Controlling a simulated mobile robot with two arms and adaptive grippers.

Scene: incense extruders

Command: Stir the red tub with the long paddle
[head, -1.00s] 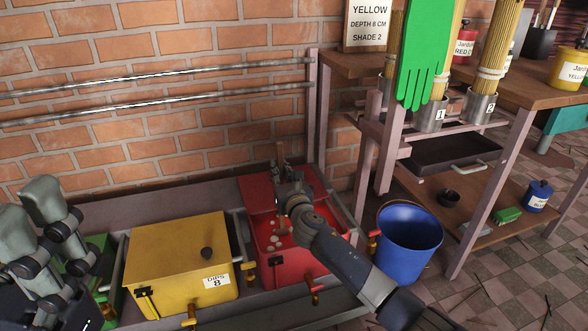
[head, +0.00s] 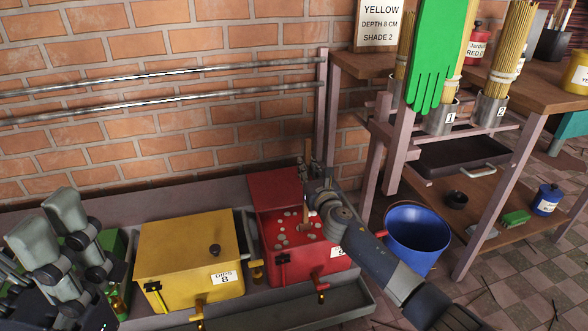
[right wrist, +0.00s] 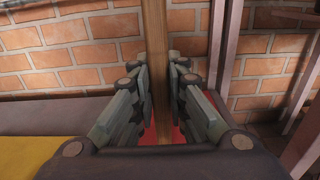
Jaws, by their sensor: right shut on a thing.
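The red tub (head: 306,268) stands in a grey trough with its lid (head: 272,187) raised at the back. Pale round bits float on its red contents. My right gripper (head: 309,176) is shut around the wooden shaft of the long paddle (head: 307,150), above the tub. In the right wrist view the shaft (right wrist: 155,50) stands upright between the fingers (right wrist: 158,95). The paddle's lower part goes down into the tub; its end is hidden. My left gripper (head: 50,235) is at the left edge, away from the tub and partly cut off; its jaw opening is unclear.
A closed yellow tub (head: 190,255) stands left of the red one. A blue bucket (head: 417,238) is right of it, near my right arm. A wooden stand (head: 385,150) with a hanging green glove (head: 432,60) rises at right. Two metal rails (head: 180,97) run along the brick wall.

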